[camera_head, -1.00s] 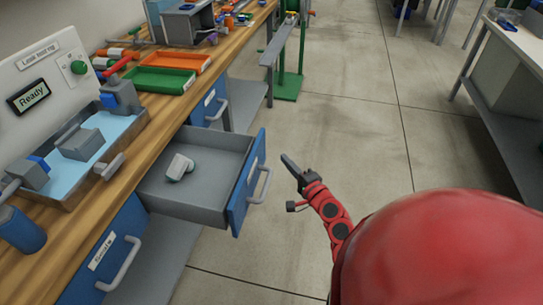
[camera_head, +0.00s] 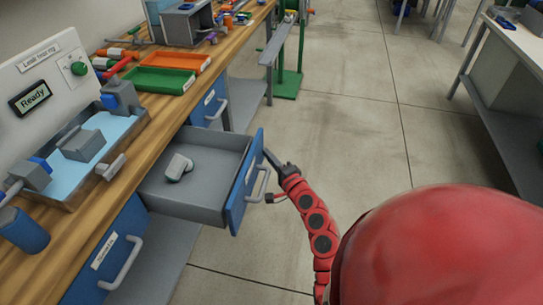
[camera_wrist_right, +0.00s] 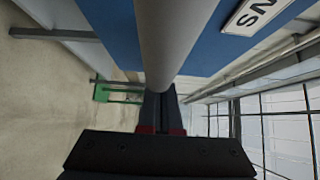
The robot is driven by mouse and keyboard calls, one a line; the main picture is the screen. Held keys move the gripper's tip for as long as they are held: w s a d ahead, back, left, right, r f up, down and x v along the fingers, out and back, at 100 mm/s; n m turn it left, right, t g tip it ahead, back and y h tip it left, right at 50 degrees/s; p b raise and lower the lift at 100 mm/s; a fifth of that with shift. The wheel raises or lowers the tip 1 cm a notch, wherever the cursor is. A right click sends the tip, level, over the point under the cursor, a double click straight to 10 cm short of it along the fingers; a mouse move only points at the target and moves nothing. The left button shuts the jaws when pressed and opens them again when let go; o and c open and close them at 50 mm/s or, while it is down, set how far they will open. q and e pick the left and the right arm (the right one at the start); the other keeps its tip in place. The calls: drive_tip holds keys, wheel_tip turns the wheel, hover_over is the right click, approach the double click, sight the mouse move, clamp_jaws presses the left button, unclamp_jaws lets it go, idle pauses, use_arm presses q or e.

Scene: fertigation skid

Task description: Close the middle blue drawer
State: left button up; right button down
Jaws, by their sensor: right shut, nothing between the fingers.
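The middle blue drawer (camera_head: 240,190) is pulled out from under the wooden bench, and a small grey-white fitting (camera_head: 178,166) lies inside it. Its grey handle (camera_head: 262,184) is on the blue front. My right gripper (camera_head: 270,156) is shut and empty, with its tip close to the drawer front near the far end of the handle. In the right wrist view the shut fingers (camera_wrist_right: 160,105) point past the grey handle bar (camera_wrist_right: 172,45) and the blue front (camera_wrist_right: 225,45). I cannot tell whether they touch. My left gripper is not in view.
A blue drawer on the near side (camera_head: 108,250) and one on the far side (camera_head: 208,100) are shut. A metal water tray (camera_head: 72,195) stands on the bench, with green (camera_head: 158,80) and orange (camera_head: 188,62) trays beyond. Floor right of the drawer is clear.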

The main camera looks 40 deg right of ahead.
sight(195, 138)
drive_tip(key=w+a, duration=0.2)
drive_tip(key=w, duration=0.1)
drive_tip(key=w+a, duration=0.3)
drive_tip(key=w+a+p, duration=0.1)
drive_tip(key=w+a, duration=0.1)
drive_tip(key=w, duration=0.1)
drive_tip(key=shift+a+r, duration=0.15)
drive_tip(key=shift+a, duration=0.2)
drive_tip(key=w+a, duration=0.2)
drive_tip(key=w, duration=0.1)
drive_tip(key=w+a+b, duration=0.1)
drive_tip(key=w+a, duration=0.5)
drive_tip(key=shift+w+f, duration=0.1)
drive_tip(key=shift+f, duration=0.1)
drive_tip(key=shift+w+a, duration=0.4)
drive_tip(key=shift+w, duration=0.1)
drive_tip(key=shift+r+b, duration=0.15)
drive_tip(key=shift+b, duration=0.15)
drive_tip(key=shift+a+r, duration=0.1)
